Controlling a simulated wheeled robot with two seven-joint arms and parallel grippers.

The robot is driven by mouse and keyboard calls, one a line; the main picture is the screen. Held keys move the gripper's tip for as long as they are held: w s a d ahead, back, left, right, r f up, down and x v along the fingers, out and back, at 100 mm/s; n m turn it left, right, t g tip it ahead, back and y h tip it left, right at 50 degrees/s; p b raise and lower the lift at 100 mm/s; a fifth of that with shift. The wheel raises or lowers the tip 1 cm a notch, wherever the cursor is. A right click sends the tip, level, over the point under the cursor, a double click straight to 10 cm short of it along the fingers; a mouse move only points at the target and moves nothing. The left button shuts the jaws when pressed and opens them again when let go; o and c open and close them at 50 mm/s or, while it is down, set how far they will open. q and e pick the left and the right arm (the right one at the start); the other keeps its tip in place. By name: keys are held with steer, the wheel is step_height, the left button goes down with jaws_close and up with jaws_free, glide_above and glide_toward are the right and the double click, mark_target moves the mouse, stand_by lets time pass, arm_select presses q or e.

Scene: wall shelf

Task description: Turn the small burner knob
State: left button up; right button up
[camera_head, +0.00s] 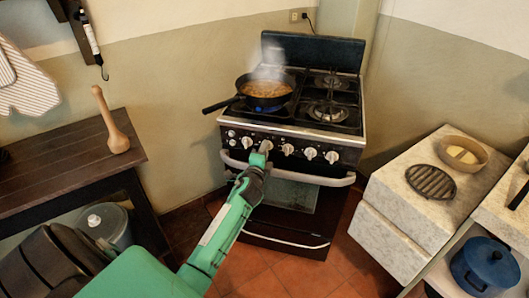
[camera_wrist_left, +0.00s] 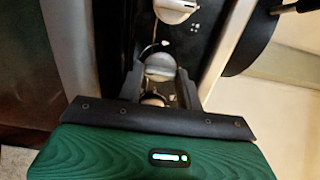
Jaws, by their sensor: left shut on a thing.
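The stove (camera_head: 290,190) stands against the wall with a row of white knobs along its front panel. My left gripper (camera_head: 261,157) reaches that panel from below and is shut on a burner knob (camera_head: 266,145) left of the row's middle. In the left wrist view this knob (camera_wrist_left: 160,67) sits between the two dark fingers of my left gripper (camera_wrist_left: 158,85). A neighbouring knob (camera_wrist_left: 175,9) is at the top of that view. I cannot tell from the markings which burner the held knob serves. My right gripper is out of view.
A black pan (camera_head: 264,91) with steaming food sits over a blue flame at the stove's left. The oven handle bar (camera_head: 310,179) runs just below the knobs, close to my left gripper. A wooden table (camera_head: 60,160) stands left, a pale stone counter (camera_head: 405,205) right.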

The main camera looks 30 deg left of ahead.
arm_select(q)
steer(key=o, duration=1)
steer(key=v, duration=1.4)
steer(key=shift+b, duration=0.45)
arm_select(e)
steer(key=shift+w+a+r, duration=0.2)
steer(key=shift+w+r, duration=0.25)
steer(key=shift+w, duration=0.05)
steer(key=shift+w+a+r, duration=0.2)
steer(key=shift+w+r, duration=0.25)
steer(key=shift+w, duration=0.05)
arm_select(q)
steer(key=shift+w, duration=0.1)
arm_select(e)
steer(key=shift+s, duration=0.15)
